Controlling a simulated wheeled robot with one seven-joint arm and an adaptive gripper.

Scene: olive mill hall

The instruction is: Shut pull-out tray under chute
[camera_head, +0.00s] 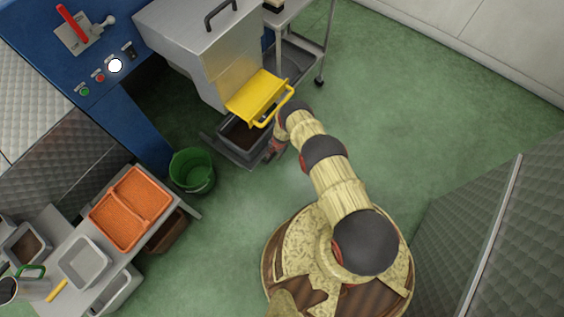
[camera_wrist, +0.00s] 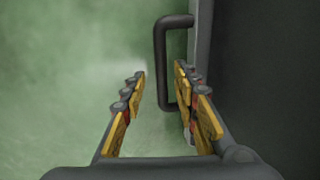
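The pull-out tray (camera_head: 236,152) is a grey, low tray holding something dark. It sticks out at floor level below the yellow chute flap (camera_head: 258,95) of the steel machine. My gripper (camera_head: 272,152) is low beside the tray's right front side, partly hidden by my arm. In the wrist view, my gripper (camera_wrist: 160,75) is open. A dark bar handle (camera_wrist: 161,60) on the grey tray wall (camera_wrist: 203,35) lies between the fingertips, with a gap to the left finger. I cannot tell whether the right finger touches it.
A green bucket (camera_head: 192,171) stands left of the tray. A bench (camera_head: 62,255) with orange trays (camera_head: 131,208) is at lower left. A steel trolley (camera_head: 318,50) stands behind. A quilted grey panel (camera_head: 470,230) is at right. Green floor right of my arm is clear.

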